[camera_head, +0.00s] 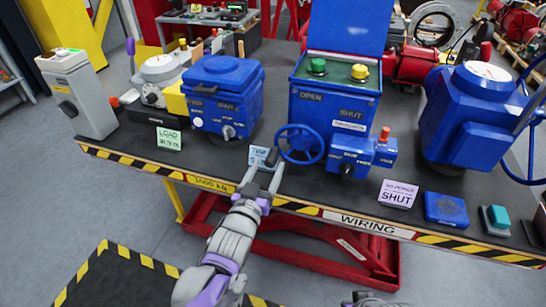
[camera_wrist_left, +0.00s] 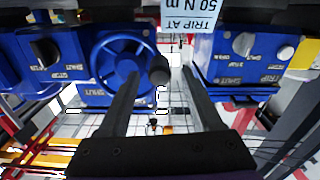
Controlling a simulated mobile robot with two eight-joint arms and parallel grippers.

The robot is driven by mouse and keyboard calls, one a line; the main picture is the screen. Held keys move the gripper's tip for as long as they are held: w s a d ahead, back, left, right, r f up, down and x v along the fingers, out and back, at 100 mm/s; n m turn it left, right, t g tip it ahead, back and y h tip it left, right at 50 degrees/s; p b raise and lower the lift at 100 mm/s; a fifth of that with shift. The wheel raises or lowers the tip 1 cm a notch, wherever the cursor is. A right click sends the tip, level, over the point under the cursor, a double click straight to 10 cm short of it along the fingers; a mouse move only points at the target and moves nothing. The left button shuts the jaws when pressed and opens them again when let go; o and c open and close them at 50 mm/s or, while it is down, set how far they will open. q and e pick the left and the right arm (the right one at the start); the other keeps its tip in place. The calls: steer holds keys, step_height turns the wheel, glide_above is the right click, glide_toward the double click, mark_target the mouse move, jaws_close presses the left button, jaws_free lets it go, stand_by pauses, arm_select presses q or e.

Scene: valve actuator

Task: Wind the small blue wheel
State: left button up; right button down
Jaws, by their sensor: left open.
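The small blue wheel (camera_head: 301,144) is a spoked handwheel on the front of the blue actuator box marked OPEN and SHUT. It also shows in the left wrist view (camera_wrist_left: 120,62), left of the fingers. My left gripper (camera_head: 262,170) is open just left of the wheel, at the bench's front edge. In the left wrist view its fingers (camera_wrist_left: 160,85) are spread, with a dark round knob (camera_wrist_left: 158,70) appearing between their tips. I cannot tell whether they touch it.
Another blue box (camera_head: 222,100) stands left of the wheel's box, and a large blue actuator (camera_head: 470,115) stands to the right. A small card (camera_head: 263,156) is behind the left gripper. A pink SHUT card (camera_head: 398,194) and a blue plate (camera_head: 446,209) lie near the striped front edge.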

mark_target(274, 156)
arm_select(q)
steer(key=x, duration=0.5)
steer(key=shift+w+d, duration=0.15)
steer(key=shift+w, duration=0.05)
jaws_close()
stand_by(1.2)
